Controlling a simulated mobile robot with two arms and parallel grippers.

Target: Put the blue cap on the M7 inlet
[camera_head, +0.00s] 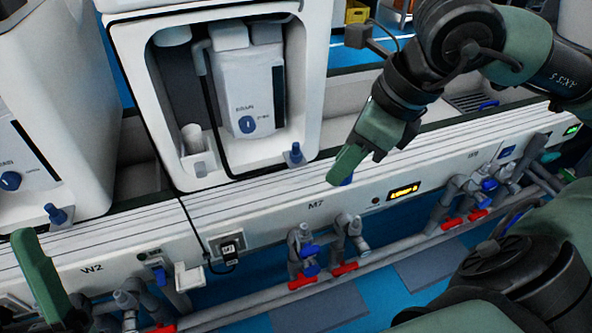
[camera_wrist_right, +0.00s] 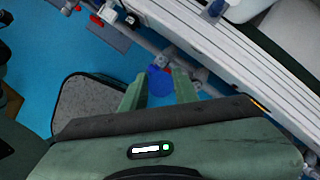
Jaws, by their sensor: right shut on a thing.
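My right gripper (camera_head: 352,172) is shut on a blue cap (camera_head: 347,181), which pokes out below the fingertips in front of the white rail. In the right wrist view the blue cap (camera_wrist_right: 160,82) shows between the two green fingers. The M7 label (camera_head: 316,205) is on the rail's front face, below and left of the cap. Grey pipe fittings (camera_head: 299,235) with blue and red handles stand below the label, apart from the cap. I cannot tell which opening is the inlet. My left gripper (camera_head: 58,290) shows partly at the lower left; its opening is unclear.
More valves line the pipe below.

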